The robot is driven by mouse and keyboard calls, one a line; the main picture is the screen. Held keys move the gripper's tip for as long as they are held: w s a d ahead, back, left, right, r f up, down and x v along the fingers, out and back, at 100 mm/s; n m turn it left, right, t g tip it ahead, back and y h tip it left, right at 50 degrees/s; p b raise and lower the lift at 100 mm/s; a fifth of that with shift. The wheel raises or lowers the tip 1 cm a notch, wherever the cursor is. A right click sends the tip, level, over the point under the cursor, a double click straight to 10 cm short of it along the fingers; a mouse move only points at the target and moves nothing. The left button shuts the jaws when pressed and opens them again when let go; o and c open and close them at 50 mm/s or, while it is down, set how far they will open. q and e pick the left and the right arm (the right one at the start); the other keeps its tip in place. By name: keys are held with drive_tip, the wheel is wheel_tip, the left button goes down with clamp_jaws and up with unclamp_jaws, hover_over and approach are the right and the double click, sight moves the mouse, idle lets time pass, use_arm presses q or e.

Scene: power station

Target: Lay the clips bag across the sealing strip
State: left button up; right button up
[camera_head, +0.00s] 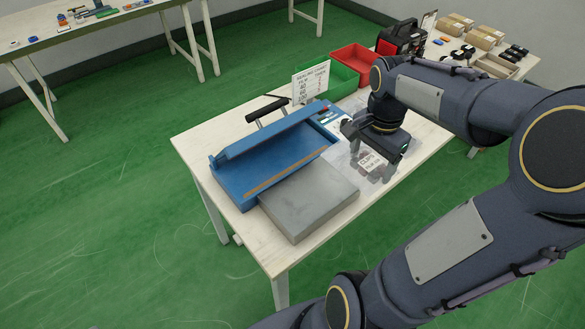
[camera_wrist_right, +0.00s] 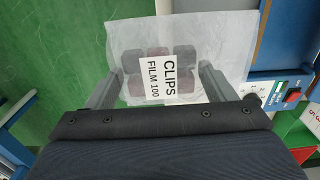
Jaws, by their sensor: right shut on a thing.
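The clips bag (camera_head: 368,166) is a clear bag with dark pieces inside and a white label reading "CLIPS FILM 100", plain in the right wrist view (camera_wrist_right: 155,75). My right gripper (camera_head: 372,152) is shut on it, with one finger at each side of the bag in the wrist view (camera_wrist_right: 160,88). The bag is right of the blue sealer (camera_head: 240,185), whose lid (camera_head: 270,135) is raised. The brown sealing strip (camera_head: 285,170) runs along the sealer's near edge, with nothing across it. How high the bag is above the table is unclear. My left gripper is out of view.
A grey block (camera_head: 308,200) stands against the sealer's near side. A sign (camera_head: 311,83), a green bin (camera_head: 343,82) and a red bin (camera_head: 353,60) stand behind it. The pale table (camera_head: 190,145) has bare room at its left end.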

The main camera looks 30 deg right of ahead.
sight(328, 159)
drive_tip(key=w+a+f, duration=0.1)
drive_tip(key=w+a, duration=0.1)
drive_tip(key=w+a+f, duration=0.1)
drive_tip(key=w+f, duration=0.1)
drive_tip(key=w, duration=0.1)
drive_tip(key=w+a+f+p, duration=0.1)
drive_tip(key=w+a, duration=0.1)
drive_tip(key=shift+w+a+f, duration=0.2)
drive_tip(key=shift+w+a, duration=0.05)
drive_tip(key=shift+a, duration=0.05)
drive_tip(key=w+f, duration=0.1)
drive_tip(key=a+f, duration=0.1)
drive_tip(key=w+f, duration=0.1)
drive_tip(key=f, duration=0.1)
drive_tip(key=shift+w+a, duration=0.3)
drive_tip(key=shift+a, duration=0.1)
drive_tip(key=shift+w+a+f, duration=0.25)
drive_tip(key=shift+w+f, duration=0.1)
drive_tip(key=shift+f, duration=0.2)
drive_tip(key=shift+w+f, duration=0.1)
drive_tip(key=shift+f, duration=1.55)
drive_tip(key=shift+a+f, duration=0.1)
drive_tip(key=shift+f, duration=0.15)
drive_tip(key=o, duration=1)
